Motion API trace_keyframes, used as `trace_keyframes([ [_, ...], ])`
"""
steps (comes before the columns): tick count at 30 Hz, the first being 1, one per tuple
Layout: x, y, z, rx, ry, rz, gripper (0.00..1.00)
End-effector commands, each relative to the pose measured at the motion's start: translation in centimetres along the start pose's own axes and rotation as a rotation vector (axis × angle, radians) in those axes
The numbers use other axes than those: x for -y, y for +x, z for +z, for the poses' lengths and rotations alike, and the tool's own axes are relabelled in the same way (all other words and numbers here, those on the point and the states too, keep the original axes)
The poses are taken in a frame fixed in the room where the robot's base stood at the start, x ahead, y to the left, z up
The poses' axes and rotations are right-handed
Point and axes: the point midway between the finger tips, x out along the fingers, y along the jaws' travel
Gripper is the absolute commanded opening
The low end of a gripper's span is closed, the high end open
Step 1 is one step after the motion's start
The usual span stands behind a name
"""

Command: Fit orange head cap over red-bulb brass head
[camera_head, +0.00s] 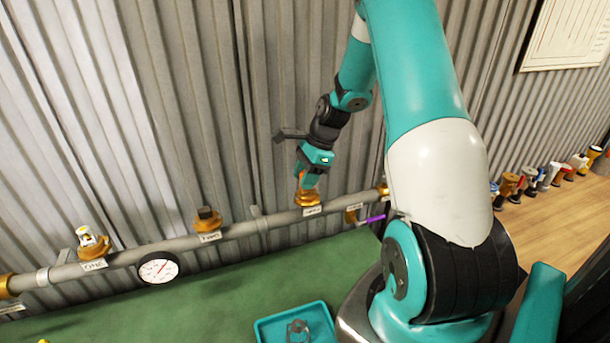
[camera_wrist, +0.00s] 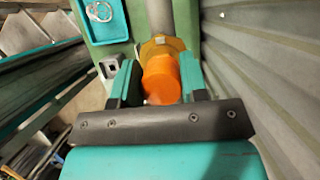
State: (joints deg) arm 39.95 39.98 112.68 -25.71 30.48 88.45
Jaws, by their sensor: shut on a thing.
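In the head view my gripper (camera_head: 308,178) points down over a brass head (camera_head: 308,199) on the grey pipe, at the rightmost of the labelled outlets. The orange cap (camera_head: 304,182) is between its fingers, just above or touching the brass. In the wrist view my gripper (camera_wrist: 157,76) is shut on the orange cap (camera_wrist: 161,82), and the brass fitting (camera_wrist: 160,47) lies directly beyond it. The cap overlaps the brass there; I cannot tell how far it is seated. No red bulb shows; the cap and fingers hide that part.
The grey pipe (camera_head: 133,259) also carries a fitting with a white and yellow top (camera_head: 93,242), a dark-topped fitting (camera_head: 207,218) and a gauge (camera_head: 158,268). A teal tray (camera_head: 262,327) sits on the green surface (camera_head: 215,300). The corrugated wall (camera_head: 190,90) is close behind.

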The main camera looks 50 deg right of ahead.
Motion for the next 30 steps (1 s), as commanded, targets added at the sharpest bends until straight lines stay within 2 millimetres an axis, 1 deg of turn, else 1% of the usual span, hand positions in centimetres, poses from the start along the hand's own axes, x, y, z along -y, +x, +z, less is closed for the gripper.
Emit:
trace_keyframes([
  [13, 0.0, 1.1, -0.5, 0.000, 0.000, 0.001, 0.19],
  [14, 0.0, 1.1, -0.4, 0.000, -0.001, 0.000, 0.45],
  [15, 0.0, 1.0, -0.4, 0.000, -0.001, 0.000, 0.54],
  [17, 0.0, 1.0, -0.4, 0.000, 0.000, 0.000, 0.68],
  [18, 0.0, 1.0, -0.4, 0.000, 0.000, 0.000, 0.70],
  [26, 0.0, 0.9, -0.4, 0.000, 0.000, 0.000, 0.70],
  [30, 0.1, -0.1, -0.5, -0.001, 0.000, -0.004, 0.70],
])
